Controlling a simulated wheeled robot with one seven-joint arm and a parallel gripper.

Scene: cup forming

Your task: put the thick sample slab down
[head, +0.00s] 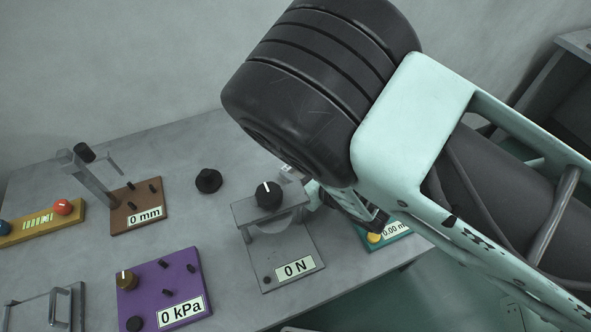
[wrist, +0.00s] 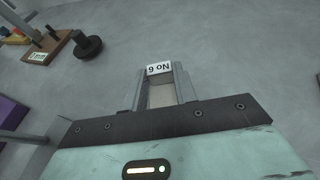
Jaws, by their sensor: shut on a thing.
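My gripper (wrist: 160,72) is shut on a small slab (wrist: 161,95) with a white label, "No 6", upside down in the wrist view. The slab's pale face shows between the two grey fingers. How thick it is I cannot tell. In the head view my gripper (head: 297,178) is mostly hidden by my arm, behind the grey device marked 0 N. A small pale piece at its tip seems to be the slab (head: 287,169). In the wrist view it appears above the bare grey table (wrist: 235,60); the gap beneath cannot be judged.
The grey 0 N device (head: 285,250) with a black knob stands close to my gripper. A black round knob (head: 208,181) and the brown 0 mm device (head: 138,205) are left of it. The purple 0 kPa device (head: 165,285) is in front. A green device (head: 398,243) is partly hidden.

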